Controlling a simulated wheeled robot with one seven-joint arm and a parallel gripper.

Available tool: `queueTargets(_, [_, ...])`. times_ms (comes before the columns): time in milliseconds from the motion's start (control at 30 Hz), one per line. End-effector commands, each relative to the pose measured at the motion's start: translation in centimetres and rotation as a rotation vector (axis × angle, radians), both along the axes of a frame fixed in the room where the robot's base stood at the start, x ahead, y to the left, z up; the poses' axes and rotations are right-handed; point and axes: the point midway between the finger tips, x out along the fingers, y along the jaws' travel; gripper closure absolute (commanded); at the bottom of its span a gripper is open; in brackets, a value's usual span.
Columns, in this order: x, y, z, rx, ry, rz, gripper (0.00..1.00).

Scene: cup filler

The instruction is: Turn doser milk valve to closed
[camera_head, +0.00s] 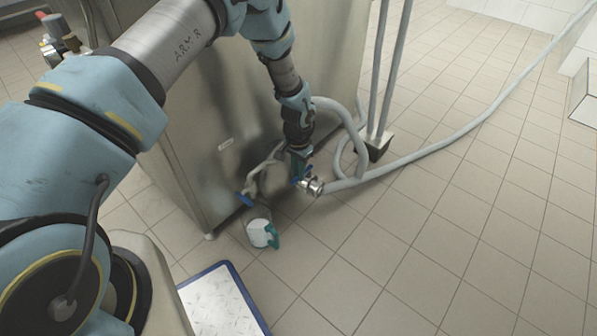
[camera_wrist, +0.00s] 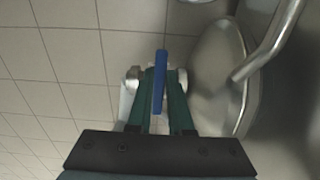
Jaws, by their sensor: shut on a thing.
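My gripper (camera_head: 298,170) reaches down beside the steel cabinet (camera_head: 235,120), at a metal valve (camera_head: 315,186) on the end of a thick grey hose. In the wrist view, my gripper's green fingers (camera_wrist: 158,90) are shut on a blue valve handle (camera_wrist: 160,75). The handle is a narrow bar that points straight up in that picture, between the fingertips. Metal fittings (camera_wrist: 133,76) show on both sides of it. In the head view the handle is mostly hidden by the gripper. I cannot read any open or closed marking on the valve.
A second blue handle (camera_head: 244,200) is on a tap at the cabinet's base. Below it stands a container with white contents and a teal handle (camera_head: 260,232). The grey hose (camera_head: 430,150) runs right across the tiled floor. A blue-edged plate (camera_head: 222,303) lies in front.

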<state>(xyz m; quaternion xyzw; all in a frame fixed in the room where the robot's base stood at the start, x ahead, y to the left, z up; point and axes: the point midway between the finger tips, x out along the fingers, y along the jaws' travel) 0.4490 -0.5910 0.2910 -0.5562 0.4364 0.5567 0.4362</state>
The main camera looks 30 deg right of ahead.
Motion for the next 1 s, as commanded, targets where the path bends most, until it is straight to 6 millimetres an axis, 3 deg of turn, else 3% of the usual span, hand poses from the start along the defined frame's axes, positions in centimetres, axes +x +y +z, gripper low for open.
queueTargets(167, [0.1,0.0,0.0,0.0,-0.002,-0.001,1.0])
queueTargets(200, [0.1,0.0,0.0,0.0,-0.002,-0.001,0.79])
queueTargets(467, [0.1,0.0,0.0,0.0,-0.001,0.0,0.51])
queueTargets(767, [0.1,0.0,0.4,-0.001,-0.001,0.001,0.51])
queueTargets(1000, [0.1,-0.1,4.2,-0.002,-0.003,0.001,0.51])
